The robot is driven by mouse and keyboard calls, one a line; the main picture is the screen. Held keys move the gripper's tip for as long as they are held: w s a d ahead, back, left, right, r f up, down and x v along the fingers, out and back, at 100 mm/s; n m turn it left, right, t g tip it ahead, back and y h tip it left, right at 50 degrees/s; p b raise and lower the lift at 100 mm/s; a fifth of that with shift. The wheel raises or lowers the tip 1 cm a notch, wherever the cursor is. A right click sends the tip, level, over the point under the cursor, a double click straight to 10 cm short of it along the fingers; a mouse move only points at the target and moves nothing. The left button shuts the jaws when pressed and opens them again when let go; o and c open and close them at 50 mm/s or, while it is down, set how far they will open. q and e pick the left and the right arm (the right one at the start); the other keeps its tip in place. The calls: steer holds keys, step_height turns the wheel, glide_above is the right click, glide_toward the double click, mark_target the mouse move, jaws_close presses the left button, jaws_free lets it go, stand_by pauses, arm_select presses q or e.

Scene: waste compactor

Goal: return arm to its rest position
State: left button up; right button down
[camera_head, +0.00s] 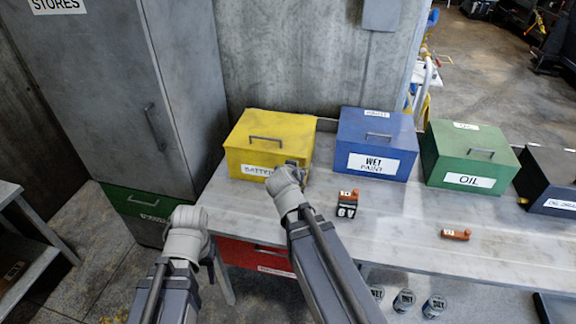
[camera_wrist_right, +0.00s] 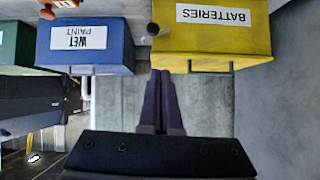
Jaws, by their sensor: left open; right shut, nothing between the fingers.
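My left arm comes in low on the left, and its gripper (camera_head: 187,232) is off the table's near left edge. It is open, with its fingers largely hidden behind the pale wrist. My right gripper (camera_wrist_right: 160,82) is shut and empty in the right wrist view. In the head view my right wrist (camera_head: 286,187) is in front of the yellow BATTERIES box (camera_head: 268,135), over the table's left part; this box also shows upside down in the right wrist view (camera_wrist_right: 222,45). The fingers look clear of the boxes.
A blue WET PAINT box (camera_head: 375,135) and a green OIL box (camera_head: 472,148) stand along the table (camera_head: 415,220). An orange-topped battery (camera_head: 347,204) and a small orange item (camera_head: 455,235) lie in front. A grey cabinet (camera_head: 155,90) stands left.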

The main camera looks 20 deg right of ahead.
steer(key=shift+s+a+r, duration=0.1)
steer(key=shift+s, duration=0.1)
stand_by(0.3)
